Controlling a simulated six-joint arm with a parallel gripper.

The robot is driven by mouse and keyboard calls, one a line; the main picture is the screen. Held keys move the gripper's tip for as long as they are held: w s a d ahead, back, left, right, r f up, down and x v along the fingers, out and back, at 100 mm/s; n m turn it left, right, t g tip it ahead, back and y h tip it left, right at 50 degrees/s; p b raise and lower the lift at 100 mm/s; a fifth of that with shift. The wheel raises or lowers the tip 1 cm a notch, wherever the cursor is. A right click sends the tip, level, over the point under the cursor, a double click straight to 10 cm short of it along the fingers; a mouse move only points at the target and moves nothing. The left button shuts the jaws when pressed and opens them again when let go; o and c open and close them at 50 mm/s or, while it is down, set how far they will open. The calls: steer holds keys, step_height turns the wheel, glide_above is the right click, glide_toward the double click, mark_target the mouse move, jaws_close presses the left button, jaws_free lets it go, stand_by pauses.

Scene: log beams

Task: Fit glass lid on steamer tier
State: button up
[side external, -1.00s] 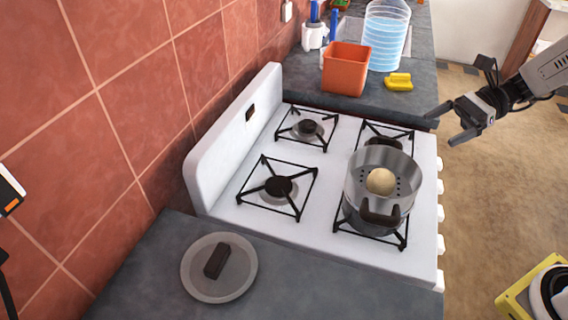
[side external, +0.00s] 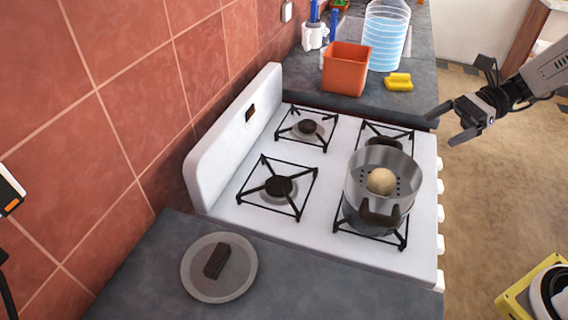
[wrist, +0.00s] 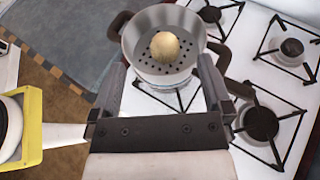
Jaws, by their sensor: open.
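The glass lid (side external: 238,280), a grey disc with a dark bar handle, lies on the counter at the front left in the side view. The metal steamer tier (side external: 408,180) sits on a pot (side external: 376,222) on the front right burner. A pale round bun (side external: 381,181) lies on its perforated floor. The tier (wrist: 135,45) and bun (wrist: 164,46) also show in the wrist view. My gripper (side external: 448,128) is open and empty, up and right of the stove in the side view. In the wrist view its fingers (wrist: 160,82) are spread apart, below the tier in the picture. The lid is not in the wrist view.
An orange bin (side external: 346,70), a yellow sponge (side external: 398,82) and a clear water container (side external: 387,38) stand on the far counter. A tiled wall (side external: 110,100) runs along the left.

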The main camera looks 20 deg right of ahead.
steer(key=c, duration=0.3)
steer(key=shift+r, duration=0.1)
